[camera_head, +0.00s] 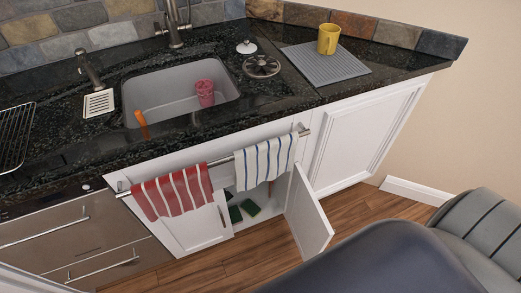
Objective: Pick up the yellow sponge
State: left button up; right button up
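No clearly yellow sponge shows. Two small dark green blocks, possibly sponges seen from their green side, lie low inside the cabinet under the sink: one on the left (235,214) and one on the right (250,207). Any yellow side on them is too small to make out. The cabinet's right door (308,215) stands swung open. Its left door (195,228) hangs in front of the left part of the opening. Neither of my grippers is in view.
A red striped towel (173,192) and a blue-striped white towel (265,162) hang on a rail above the opening. The sink (180,90) holds a pink cup (205,93). A yellow mug (328,39) stands on a grey mat (325,68). Wood floor (225,270) lies before the cabinet.

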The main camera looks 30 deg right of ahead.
aim_at(252, 209)
jog(key=z, duration=0.7)
